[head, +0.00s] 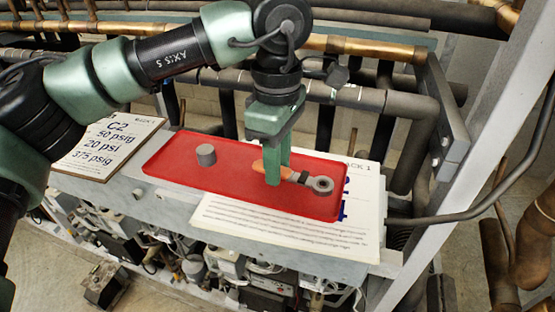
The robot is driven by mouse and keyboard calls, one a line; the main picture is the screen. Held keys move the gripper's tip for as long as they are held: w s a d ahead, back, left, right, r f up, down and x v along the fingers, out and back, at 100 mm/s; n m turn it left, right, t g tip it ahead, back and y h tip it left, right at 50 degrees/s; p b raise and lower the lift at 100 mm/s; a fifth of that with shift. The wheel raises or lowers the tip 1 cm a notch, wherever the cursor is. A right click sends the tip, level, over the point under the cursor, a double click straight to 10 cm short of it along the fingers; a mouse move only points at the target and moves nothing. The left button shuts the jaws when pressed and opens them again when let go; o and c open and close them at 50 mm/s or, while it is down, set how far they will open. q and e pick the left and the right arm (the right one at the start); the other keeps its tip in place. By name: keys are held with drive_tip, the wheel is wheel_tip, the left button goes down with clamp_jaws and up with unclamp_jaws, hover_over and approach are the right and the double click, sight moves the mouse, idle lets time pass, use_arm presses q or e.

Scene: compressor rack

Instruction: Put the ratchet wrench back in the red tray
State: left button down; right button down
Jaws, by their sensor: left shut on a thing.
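The red tray (180,178) lies on a grey ledge in the middle of the head view. My left gripper (277,178) points down over the tray's right half and is shut on the ratchet wrench (322,184). The wrench has an orange handle and a round grey head toward the right. It is within the tray's outline; I cannot tell whether it touches the tray floor. The green fingers hide part of its handle. My right gripper is not in view.
A small grey cylinder (206,155) stands in the tray's left part. A printed sheet (290,235) lies under the tray's front right, and a sign board (105,148) is at left. Dark and copper pipes (375,46) run behind, with a grey post at right.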

use_arm(q)
drive_tip(key=shift+f, duration=0.15)
drive_tip(key=shift+f+b, duration=0.25)
drive_tip(key=shift+b, duration=0.2)
drive_tip(key=shift+s, duration=0.1)
drive_tip(key=c, duration=1.1)
unclamp_jaws()
drive_tip(key=shift+f, duration=0.2)
drive_tip(key=shift+s, duration=0.1)
drive_tip(key=shift+c, duration=0.9)
